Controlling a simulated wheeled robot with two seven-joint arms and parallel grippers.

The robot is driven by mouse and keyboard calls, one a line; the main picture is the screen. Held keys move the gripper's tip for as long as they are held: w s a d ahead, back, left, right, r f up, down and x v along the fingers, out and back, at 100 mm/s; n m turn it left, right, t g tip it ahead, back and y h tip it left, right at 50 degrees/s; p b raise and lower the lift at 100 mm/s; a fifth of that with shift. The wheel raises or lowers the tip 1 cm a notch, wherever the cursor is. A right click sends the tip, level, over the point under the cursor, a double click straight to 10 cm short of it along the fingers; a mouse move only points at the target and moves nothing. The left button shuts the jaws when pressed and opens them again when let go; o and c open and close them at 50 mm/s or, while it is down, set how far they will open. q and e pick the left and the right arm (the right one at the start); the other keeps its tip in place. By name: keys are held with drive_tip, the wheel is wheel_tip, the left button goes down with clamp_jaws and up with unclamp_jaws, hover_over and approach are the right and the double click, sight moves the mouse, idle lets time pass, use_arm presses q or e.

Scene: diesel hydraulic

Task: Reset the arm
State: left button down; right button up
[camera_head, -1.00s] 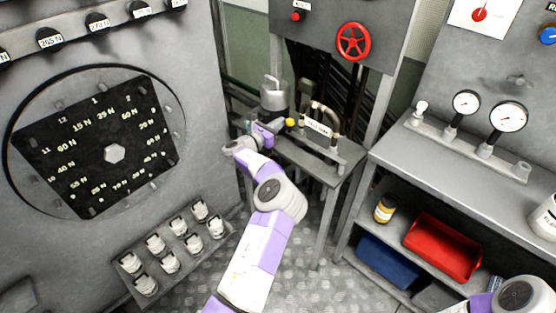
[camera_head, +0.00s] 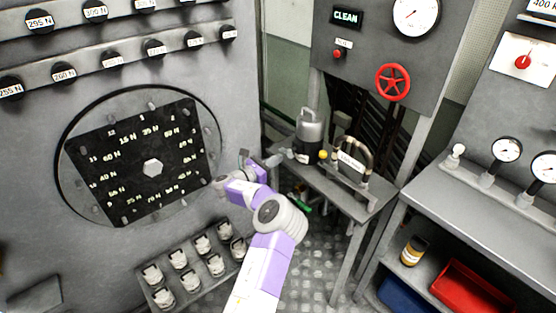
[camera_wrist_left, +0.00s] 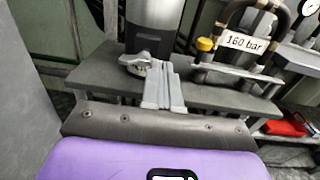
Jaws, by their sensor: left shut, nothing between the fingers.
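My left arm, purple and white, reaches up from the bottom of the head view. My left gripper (camera_head: 276,159) is beside the left end of the small grey table (camera_head: 325,185). In the left wrist view the two grey fingers of the left gripper (camera_wrist_left: 160,70) are together with nothing between them. They point toward the tabletop, in front of a grey canister (camera_wrist_left: 152,20) with a small lever fitting at its foot. Whether the fingertips touch that fitting is unclear. My right gripper is not in view.
The canister (camera_head: 310,135) and a handled block (camera_head: 352,160) labelled 160 bar stand on the table. A panel with a round black dial (camera_head: 140,165) is on the left. A red handwheel (camera_head: 393,82) is behind. A shelf bench (camera_head: 480,215) stands at right.

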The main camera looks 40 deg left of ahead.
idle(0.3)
use_arm(q)
drive_tip(key=s+a+f+n+g+y+p, duration=0.1)
drive_tip(key=s+a+f+n+y+p, duration=0.2)
drive_tip(key=f+n+y, duration=0.75)
drive_tip(key=s+d+f+n+g+h, duration=0.1)
drive_tip(key=s+d+f+n+g, duration=0.3)
drive_tip(key=f+n, duration=0.35)
drive_tip(key=s+d+f+n+g+h, duration=0.2)
drive_tip(key=s+d+f+n, duration=0.3)
drive_tip(key=n, duration=0.4)
drive_tip(key=s+d+f+n+g+h+p, duration=0.1)
drive_tip(key=s+d+f+n+g, duration=0.3)
drive_tip(key=d, duration=0.3)
drive_tip(key=s+d+f+n+g+h+p, duration=0.1)
drive_tip(key=s+d+f+n+h, duration=0.1)
drive_tip(key=s+d+n, duration=0.45)
drive_tip(key=s+d+r+n+g+h, duration=0.2)
drive_tip(key=s+d, duration=0.4)
drive_tip(key=d, duration=0.3)
drive_tip(key=s+d+r+n+g+h+p, duration=0.1)
drive_tip(key=s+d+r+n+g+h, duration=0.1)
drive_tip(key=s+d, duration=0.4)
drive_tip(key=d+g, duration=0.1)
drive_tip(key=d, duration=0.2)
drive_tip(key=shift+d+r+h, duration=0.25)
drive_tip(key=shift+r+h, duration=0.05)
drive_tip(key=shift+h, duration=0.05)
